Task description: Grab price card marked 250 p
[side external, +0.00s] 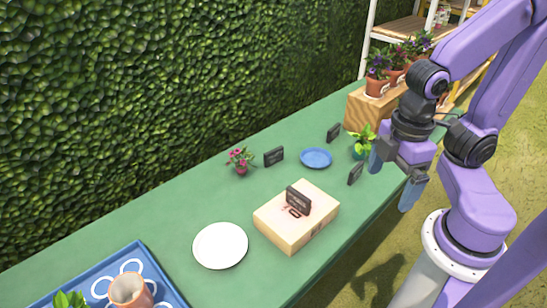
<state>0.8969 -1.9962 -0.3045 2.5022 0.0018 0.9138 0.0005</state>
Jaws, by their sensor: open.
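Several small dark price cards stand on the green table. One card (298,200) stands on a light wooden box (268,217) in the middle. Another card (273,156) is beside a pink-flowered plant, and one card (333,132) is behind the blue plate. One more card (355,173) stands near the table's right edge, close to my gripper. Their markings are too small to read, so I cannot tell which is marked 250 p. My gripper (394,180) is open and empty, pointing down, at the right edge of the table, to the right of the nearest card.
A white plate (220,246) lies left of the box. A blue plate (316,158) and a leafy green plant (363,140) are further back. A blue tray (172,292) with a clay pot (130,291) is front left. Potted flowers (377,84) stand on a wooden crate (367,110). A hedge (180,100) borders the table.

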